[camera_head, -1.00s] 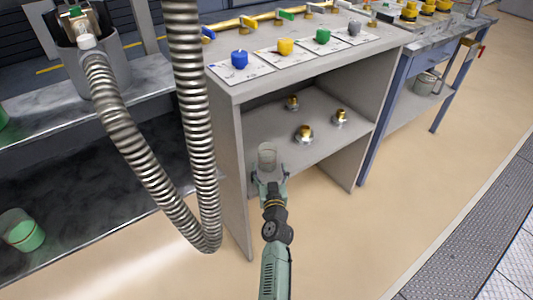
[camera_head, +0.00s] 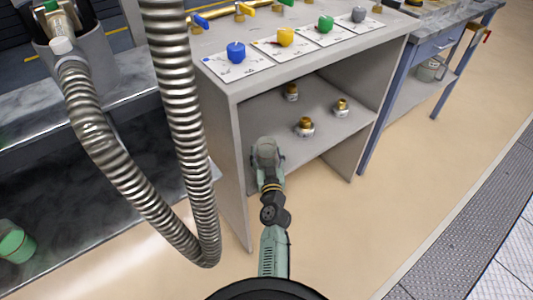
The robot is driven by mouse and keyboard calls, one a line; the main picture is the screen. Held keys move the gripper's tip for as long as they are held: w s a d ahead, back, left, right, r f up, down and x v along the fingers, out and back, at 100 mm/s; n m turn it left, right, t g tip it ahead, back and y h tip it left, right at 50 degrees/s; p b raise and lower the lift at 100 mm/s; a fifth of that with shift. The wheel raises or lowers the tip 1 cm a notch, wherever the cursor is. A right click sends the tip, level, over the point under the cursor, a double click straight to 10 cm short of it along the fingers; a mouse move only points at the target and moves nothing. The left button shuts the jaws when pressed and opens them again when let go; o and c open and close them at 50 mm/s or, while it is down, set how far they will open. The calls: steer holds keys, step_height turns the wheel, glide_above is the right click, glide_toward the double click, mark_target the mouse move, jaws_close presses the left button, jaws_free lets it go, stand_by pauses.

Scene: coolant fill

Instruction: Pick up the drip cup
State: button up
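My gripper (camera_head: 266,152) reaches into the open shelf at its left front, close to the left side wall. It is seen from behind, and its fingers are not clear, so I cannot tell whether they are open or shut. A clear cup, probably the drip cup, showed at the gripper's tip earlier. It is now mostly or fully hidden by the gripper, and I cannot tell whether it is held.
The grey shelf unit (camera_head: 232,150) has brass fittings (camera_head: 305,127) inside and colored caps (camera_head: 285,37) on top. A ribbed metal hose (camera_head: 185,110) hangs close left. Open floor lies right.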

steer(key=c, duration=0.9)
